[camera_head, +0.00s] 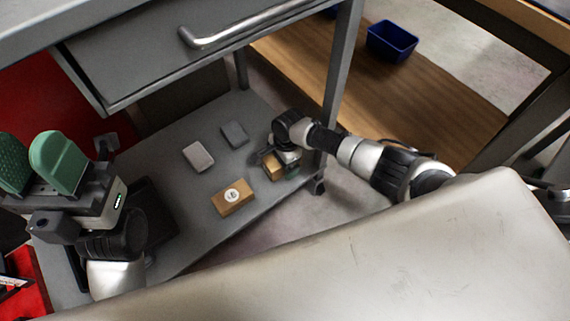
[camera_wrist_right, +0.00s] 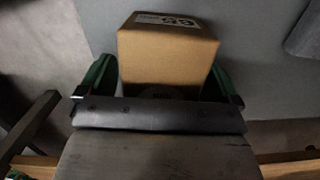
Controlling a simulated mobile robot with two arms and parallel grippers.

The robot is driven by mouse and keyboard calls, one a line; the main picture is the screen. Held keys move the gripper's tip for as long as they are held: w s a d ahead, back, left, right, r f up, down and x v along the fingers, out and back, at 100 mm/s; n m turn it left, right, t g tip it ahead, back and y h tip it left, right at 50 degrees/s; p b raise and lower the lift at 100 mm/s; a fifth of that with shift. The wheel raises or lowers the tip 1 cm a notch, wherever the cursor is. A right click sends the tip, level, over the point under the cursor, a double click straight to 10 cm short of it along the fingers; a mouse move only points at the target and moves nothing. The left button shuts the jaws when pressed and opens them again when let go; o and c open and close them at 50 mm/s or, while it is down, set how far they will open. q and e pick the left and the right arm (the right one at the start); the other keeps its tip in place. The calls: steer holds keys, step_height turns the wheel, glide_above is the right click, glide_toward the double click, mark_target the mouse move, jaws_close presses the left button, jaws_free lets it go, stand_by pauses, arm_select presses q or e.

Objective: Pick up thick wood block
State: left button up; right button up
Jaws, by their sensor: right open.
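A wood block (camera_head: 272,167) stands on the grey lower shelf (camera_head: 178,225), partly hidden by my right gripper (camera_head: 285,160). In the right wrist view this block (camera_wrist_right: 168,55) is tan and boxy, with a printed label on its far upper part. The green fingers of my right gripper (camera_wrist_right: 162,84) are open, one on each side of its near end. Whether they touch it I cannot tell. A second wood block (camera_head: 235,197) with a round white label lies on the shelf to the left. My left gripper (camera_head: 36,165), with green pads, is open and empty at the left.
Two grey blocks, one light (camera_head: 198,156) and one darker (camera_head: 234,133), lie farther back on the shelf. A drawer (camera_head: 190,60) with a metal handle hangs above. A table leg (camera_head: 340,80) stands near my right arm. A blue bin (camera_head: 391,41) is at the back right.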

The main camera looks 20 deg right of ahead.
steer(key=c, duration=1.1)
steer(key=shift+r, duration=0.15)
